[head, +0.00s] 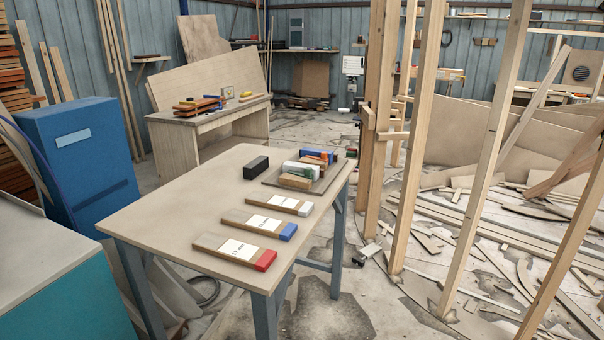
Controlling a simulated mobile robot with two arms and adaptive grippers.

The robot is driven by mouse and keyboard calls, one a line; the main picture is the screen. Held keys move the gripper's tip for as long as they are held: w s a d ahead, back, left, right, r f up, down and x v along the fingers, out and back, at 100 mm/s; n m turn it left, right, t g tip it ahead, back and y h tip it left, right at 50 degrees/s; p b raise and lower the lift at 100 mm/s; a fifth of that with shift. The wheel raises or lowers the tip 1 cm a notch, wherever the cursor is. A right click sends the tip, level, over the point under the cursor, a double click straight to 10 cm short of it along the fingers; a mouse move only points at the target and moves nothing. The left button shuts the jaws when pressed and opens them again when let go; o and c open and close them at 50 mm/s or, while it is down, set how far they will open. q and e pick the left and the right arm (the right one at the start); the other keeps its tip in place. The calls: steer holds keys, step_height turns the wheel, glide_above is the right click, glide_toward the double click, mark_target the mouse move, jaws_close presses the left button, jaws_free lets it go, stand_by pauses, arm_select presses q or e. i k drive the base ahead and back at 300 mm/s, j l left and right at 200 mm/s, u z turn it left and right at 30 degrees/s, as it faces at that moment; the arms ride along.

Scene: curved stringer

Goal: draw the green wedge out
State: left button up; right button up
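A small patch of green (307,172) shows on the dark tray (322,186) at the far right of the table. It sits among blocks, beside a white piece (293,166) and behind a wooden block (295,182). I cannot tell whether it is the green wedge, as its shape is partly hidden. Three flat wooden wedges with white labels lie in a row nearer the front: one red-tipped (235,249), one blue-tipped (258,223) and one white-tipped (280,204). Neither of my grippers is in view.
The wooden-topped table (165,215) is bare on its left side. A black block (256,167) stands left of the tray. A blue cabinet (80,160) stands left of the table. Upright timber posts (418,150) stand to its right. Planks and debris litter the floor there.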

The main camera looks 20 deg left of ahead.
mark_target(308, 171)
steer(key=u, duration=0.95)
steer(key=i+l+u, duration=0.2)
steer(key=u, duration=0.2)
steer(key=i+l+u, duration=0.15)
steer(key=l+u, duration=0.25)
steer(key=i+l+u, duration=0.15)
steer(key=u, duration=0.25)
steer(key=l+u, duration=0.4)
steer(key=i+l, duration=0.05)
